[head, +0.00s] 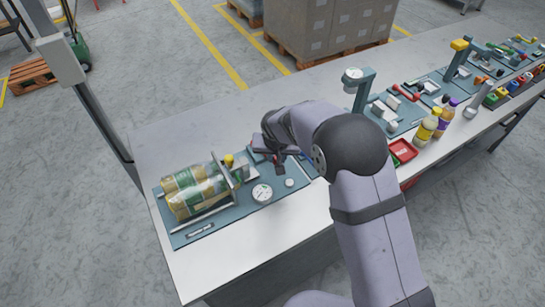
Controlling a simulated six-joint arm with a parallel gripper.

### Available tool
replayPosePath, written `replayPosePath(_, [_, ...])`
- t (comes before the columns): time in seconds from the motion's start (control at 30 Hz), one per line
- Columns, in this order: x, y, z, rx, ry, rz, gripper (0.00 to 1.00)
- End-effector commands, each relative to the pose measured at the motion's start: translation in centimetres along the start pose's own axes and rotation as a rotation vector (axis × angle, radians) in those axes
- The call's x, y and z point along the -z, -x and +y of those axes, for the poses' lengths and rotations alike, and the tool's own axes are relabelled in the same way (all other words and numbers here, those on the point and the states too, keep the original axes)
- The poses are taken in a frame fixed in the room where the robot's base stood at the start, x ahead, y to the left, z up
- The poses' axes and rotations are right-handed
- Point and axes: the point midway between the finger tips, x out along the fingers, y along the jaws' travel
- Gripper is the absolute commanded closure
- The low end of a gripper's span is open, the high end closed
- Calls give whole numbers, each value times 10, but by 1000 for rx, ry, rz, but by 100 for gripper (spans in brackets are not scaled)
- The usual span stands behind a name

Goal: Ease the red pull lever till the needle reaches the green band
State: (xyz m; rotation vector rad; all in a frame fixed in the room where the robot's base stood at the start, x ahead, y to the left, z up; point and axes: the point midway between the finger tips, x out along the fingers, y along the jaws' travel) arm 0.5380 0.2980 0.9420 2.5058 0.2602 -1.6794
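A round white dial gauge (262,194) lies on the blue-grey mat, near the left end of the long table. Its needle and any green band are too small to read. My gripper (279,168) points down just behind and right of the gauge, over the mat. My forearm partly covers it, and its fingers are too small and dark to tell whether they are open or shut. I cannot make out the red pull lever; it may be hidden by my gripper or arm. I cannot tell whether the gripper touches anything.
Left of the gauge is a clear wrapped pack of yellowish jars (192,190) against an upright plate. A small white disc (289,183) lies near my gripper. At right stand a post with a dial (353,74), a red tray (403,150) and bottles (427,127). The table's back left is bare.

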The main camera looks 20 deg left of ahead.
Motion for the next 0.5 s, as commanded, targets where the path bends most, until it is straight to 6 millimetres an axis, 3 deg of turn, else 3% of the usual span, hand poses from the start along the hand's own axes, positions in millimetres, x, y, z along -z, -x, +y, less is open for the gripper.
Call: replayPosePath(0.5, [24,-7,22,92,220,2,100])
